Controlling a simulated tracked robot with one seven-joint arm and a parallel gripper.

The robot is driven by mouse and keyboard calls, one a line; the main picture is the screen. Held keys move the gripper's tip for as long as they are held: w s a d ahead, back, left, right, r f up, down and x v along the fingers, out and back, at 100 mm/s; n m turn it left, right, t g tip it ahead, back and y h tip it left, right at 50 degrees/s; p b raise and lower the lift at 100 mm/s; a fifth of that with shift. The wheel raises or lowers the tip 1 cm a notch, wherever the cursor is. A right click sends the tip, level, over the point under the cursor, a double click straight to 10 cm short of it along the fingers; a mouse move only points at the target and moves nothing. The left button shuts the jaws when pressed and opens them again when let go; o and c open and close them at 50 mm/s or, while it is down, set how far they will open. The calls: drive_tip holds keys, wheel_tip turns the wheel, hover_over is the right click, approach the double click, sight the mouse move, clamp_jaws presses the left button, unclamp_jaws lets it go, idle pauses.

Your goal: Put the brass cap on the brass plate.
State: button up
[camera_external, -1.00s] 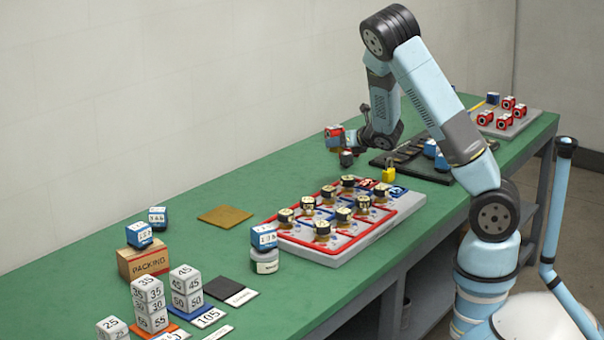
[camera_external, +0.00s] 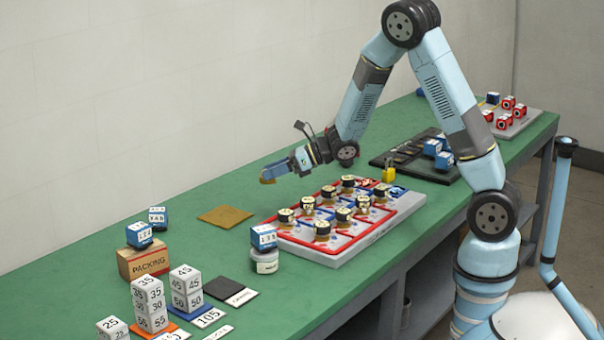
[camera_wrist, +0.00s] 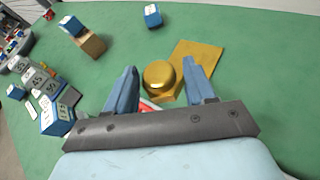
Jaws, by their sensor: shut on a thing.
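The brass cap (camera_external: 267,180), a gold dome on a faceted base, is held at the end of my gripper (camera_external: 275,174). In the wrist view the cap (camera_wrist: 160,74) sits between the two blue fingers of my gripper (camera_wrist: 162,84), which is shut on it. The brass plate (camera_external: 225,215) is a flat gold square lying bare on the green bench. The cap is in the air, to the right of and above the plate in the outside view. The plate (camera_wrist: 208,56) also shows just beyond the cap in the wrist view.
A red-edged tray (camera_external: 340,255) with several black-and-gold capped parts lies right of the plate. A packing box (camera_external: 143,262), blue cubes and stacks of numbered cubes (camera_external: 150,304) stand at the left. The green bench around the plate is clear.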

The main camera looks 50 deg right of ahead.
drive_tip(key=shift+s+a+r+n+g+y, duration=0.1)
drive_tip(key=shift+a+n+g+y, duration=0.1)
drive_tip(key=shift+a, duration=0.3)
drive_tip(key=shift+a+r+n+g+y, duration=0.1)
drive_tip(key=shift+a+n, duration=0.1)
drive_tip(key=shift+a, duration=0.25)
drive_tip(key=w+a+f, duration=0.2)
drive_tip(key=w+f, duration=0.2)
drive_tip(key=w, duration=0.5)
hover_over(230, 215)
drive_tip(key=f, duration=0.5)
drive_tip(key=shift+s+f, duration=0.15)
drive_tip(key=shift+s, duration=0.1)
drive_tip(key=shift+w+f, duration=0.3)
drive_tip(key=shift+f, duration=1.55)
drive_tip(key=o, duration=1.1)
